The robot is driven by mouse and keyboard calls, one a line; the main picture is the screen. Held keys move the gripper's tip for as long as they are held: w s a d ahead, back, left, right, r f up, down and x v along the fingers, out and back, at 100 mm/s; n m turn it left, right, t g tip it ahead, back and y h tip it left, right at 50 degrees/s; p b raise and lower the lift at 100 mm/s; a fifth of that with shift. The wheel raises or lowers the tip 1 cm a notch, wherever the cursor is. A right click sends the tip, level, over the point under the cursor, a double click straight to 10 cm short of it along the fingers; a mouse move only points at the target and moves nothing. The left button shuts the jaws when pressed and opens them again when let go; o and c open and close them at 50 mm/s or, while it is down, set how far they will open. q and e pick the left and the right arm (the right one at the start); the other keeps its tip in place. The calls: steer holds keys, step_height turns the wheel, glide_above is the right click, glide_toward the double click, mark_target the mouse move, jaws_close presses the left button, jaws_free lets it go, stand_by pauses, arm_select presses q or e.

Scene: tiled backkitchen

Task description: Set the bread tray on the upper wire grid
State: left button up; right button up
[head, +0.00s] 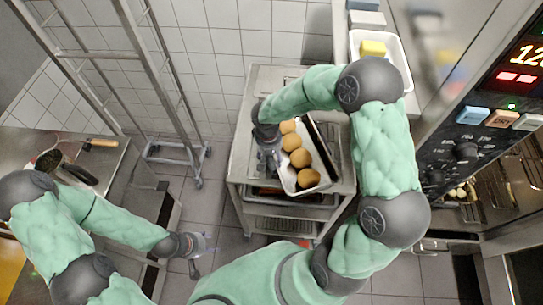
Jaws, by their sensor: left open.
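The bread tray (285,179), a shallow metal tray with several round brown rolls (300,158) in a row, is at the steel trolley's top, slightly tilted in the picture. My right gripper (271,163) is at the tray's left rim; its fingers overlap the rim, and I cannot tell whether they are closed on it. My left gripper (203,256) is open and empty, low over the floor left of the trolley. Wire grids (500,190) show inside the open oven at the right; which one is the upper grid is hard to tell.
The steel trolley (242,190) stands in the middle, with lower shelves. The oven control panel (470,130) is at the right. A white bin (398,55) with a yellow block stands at the top. A tall rack frame (135,60) and a counter (105,165) with a pan are at the left.

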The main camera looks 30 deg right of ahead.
stand_by(0.3)
steer(key=shift+r, duration=0.2)
steer(key=r, duration=0.4)
steer(key=r+p, duration=0.1)
steer(key=r, duration=0.3)
steer(key=a+r, duration=0.1)
steer(key=r, duration=0.3)
steer(key=shift+w+p, duration=0.15)
steer(key=shift+p, duration=0.25)
steer(key=shift+f, duration=0.15)
